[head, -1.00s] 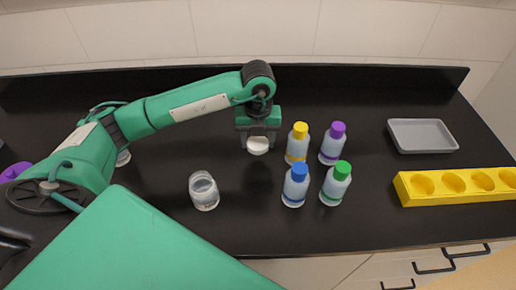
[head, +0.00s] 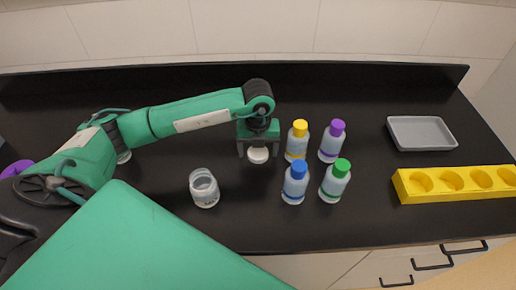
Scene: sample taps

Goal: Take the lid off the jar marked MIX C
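A clear glass jar (head: 204,189) stands upright on the black counter, left of centre, with its mouth uncovered. The marking on its label is too small to read. A round white lid (head: 258,156) is to the jar's upper right, at or just above the counter surface. My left gripper (head: 258,152) points down over the lid, with one finger on each side and the fingers looking spread apart from it. Another jar (head: 123,157) is mostly hidden behind my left arm. My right gripper is not in view.
Bottles with yellow (head: 299,142), purple (head: 332,141), blue (head: 295,183) and green (head: 336,181) caps stand just right of my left gripper. A grey tray (head: 421,147) and a yellow holed rack (head: 405,191) are farther right. The counter between jar and bottles is clear.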

